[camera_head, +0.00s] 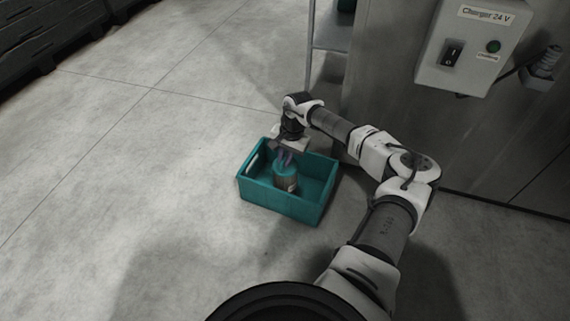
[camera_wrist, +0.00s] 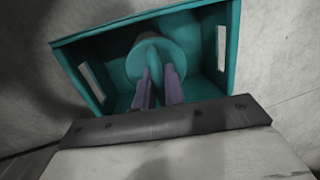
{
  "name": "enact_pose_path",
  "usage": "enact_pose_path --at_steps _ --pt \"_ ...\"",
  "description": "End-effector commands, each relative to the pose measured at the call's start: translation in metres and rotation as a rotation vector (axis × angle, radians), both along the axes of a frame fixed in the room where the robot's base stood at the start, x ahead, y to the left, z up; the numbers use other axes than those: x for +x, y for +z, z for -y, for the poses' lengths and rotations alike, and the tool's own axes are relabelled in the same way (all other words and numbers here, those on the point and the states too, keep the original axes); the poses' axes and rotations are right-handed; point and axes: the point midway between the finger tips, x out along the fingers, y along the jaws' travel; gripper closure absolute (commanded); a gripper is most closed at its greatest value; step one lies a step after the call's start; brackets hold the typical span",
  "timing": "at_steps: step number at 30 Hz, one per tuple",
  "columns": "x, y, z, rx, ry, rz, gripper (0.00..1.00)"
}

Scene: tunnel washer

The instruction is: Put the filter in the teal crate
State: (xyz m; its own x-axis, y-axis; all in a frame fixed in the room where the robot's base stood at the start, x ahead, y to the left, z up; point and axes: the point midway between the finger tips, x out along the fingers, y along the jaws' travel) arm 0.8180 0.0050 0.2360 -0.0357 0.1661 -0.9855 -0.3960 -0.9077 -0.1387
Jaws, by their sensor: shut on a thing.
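The teal crate (camera_head: 282,203) stands on the floor in the middle of the head view; its wall also shows in the wrist view (camera_wrist: 233,45). The filter (camera_head: 287,181) is a cylinder with a teal top and a greyish body. It is upright inside the crate's outline, over the left and middle part; I cannot tell whether it touches the crate's bottom. My gripper (camera_head: 286,159) is above it, with its purple fingers shut on the filter's raised teal grip. In the wrist view the fingers (camera_wrist: 158,86) pinch the filter's top (camera_wrist: 135,62) from both sides.
A grey metal cabinet with a charger box (camera_head: 468,45) stands at the right, close behind the crate. A shelf rack (camera_head: 331,35) is beside it. The concrete floor left of the crate is clear.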

Motion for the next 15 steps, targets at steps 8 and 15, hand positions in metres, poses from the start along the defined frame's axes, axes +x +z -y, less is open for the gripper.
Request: enact_pose_path --at_steps 8,15 --pt "0.001 -0.019 0.000 0.001 0.000 0.003 1.00" --pt "0.000 -0.023 0.000 0.001 0.000 0.001 1.00"
